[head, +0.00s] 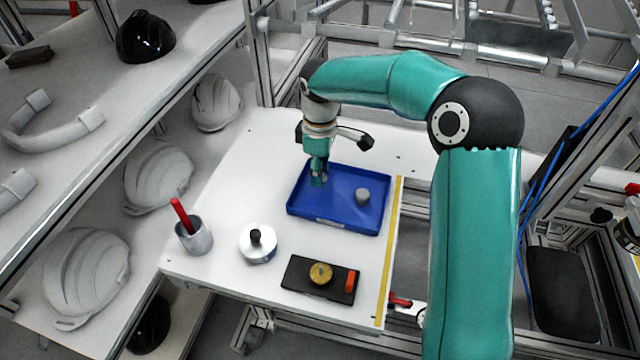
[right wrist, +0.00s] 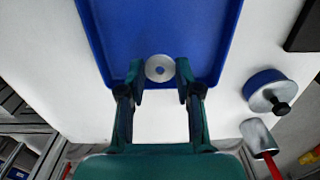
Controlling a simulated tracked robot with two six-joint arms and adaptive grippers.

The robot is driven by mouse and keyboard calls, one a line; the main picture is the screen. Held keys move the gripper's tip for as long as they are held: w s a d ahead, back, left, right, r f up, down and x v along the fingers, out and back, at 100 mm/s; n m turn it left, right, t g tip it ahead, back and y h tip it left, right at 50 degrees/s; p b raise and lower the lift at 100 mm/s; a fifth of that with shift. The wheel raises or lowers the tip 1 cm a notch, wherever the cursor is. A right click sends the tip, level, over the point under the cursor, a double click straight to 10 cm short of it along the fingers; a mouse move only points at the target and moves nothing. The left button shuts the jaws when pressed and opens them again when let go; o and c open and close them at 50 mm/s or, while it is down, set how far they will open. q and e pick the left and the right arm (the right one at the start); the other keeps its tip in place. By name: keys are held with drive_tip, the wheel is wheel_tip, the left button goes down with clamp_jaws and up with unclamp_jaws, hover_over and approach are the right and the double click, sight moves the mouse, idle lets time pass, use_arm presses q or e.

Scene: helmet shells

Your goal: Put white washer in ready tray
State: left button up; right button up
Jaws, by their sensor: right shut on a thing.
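The blue tray (head: 340,224), with a pale label on its front wall, lies on the white table. My right gripper (head: 318,180) points down over the tray's left end. The tray (right wrist: 160,20) fills the upper middle of that view, behind the washer. In the head view the washer is too small to make out clearly at the fingertips. My left gripper is not in view.
A grey cylinder (head: 362,195) stands in the tray's right part. In front of the tray are a lidded round pot (head: 258,244), a grey cup (head: 193,236) with a red handle, and a black board (head: 300,272) with a brass disc. White helmet shells (head: 158,175) line the left shelf.

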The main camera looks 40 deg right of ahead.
sight(320, 192)
drive_tip(key=shift+f, duration=2.3)
drive_tip(key=shift+f, duration=0.1)
drive_tip(key=o, duration=0.8)
wheel_tip(320, 192, up, 12)
drive_tip(key=shift+r+p, duration=0.15)
drive_tip(key=shift+p, duration=0.15)
